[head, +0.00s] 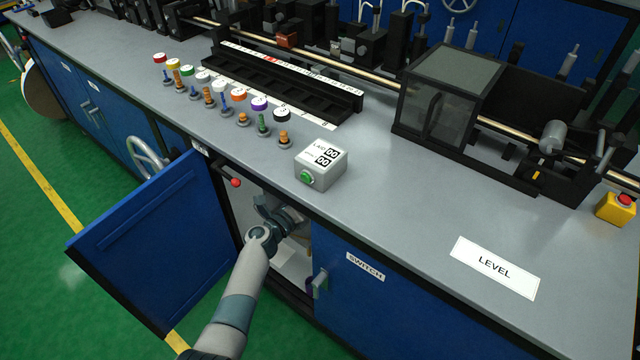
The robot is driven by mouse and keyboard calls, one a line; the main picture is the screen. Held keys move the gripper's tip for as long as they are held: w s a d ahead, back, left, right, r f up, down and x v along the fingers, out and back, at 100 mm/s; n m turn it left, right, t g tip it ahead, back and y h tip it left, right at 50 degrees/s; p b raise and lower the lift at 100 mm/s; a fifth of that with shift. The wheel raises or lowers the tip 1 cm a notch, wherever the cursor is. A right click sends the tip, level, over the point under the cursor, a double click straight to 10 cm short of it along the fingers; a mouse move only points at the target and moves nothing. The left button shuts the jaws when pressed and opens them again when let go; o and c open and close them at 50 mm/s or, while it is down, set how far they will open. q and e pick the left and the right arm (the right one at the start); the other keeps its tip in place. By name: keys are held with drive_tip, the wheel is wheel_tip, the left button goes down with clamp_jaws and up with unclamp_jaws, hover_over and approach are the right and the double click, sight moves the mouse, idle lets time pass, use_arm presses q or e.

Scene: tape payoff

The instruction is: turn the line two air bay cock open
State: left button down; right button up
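A cabinet bay (238,207) under the bench stands open, its blue door (160,240) swung out to the left. A lever with a red ball knob (236,183) sticks out at the top left of the opening; I cannot tell whether it is the air bay cock. No other cock can be made out in the bay. My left arm comes up from the bottom, left of the middle, and my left gripper (285,218) is inside the opening, right of and below the red knob. Its fingers are too dark and small to tell open from shut. My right gripper is not in view.
A closed blue door labelled SWITCH (365,267) is right of the bay. On the bench above stand a grey counter box (321,165) with a green button, and a row of small coloured-cap fittings (225,103). A handwheel (148,158) sticks out at the left.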

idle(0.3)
use_arm(q)
drive_tip(key=c, duration=1.8)
unclamp_jaws()
drive_tip(key=shift+o, duration=0.2)
drive_tip(key=shift+s, duration=0.1)
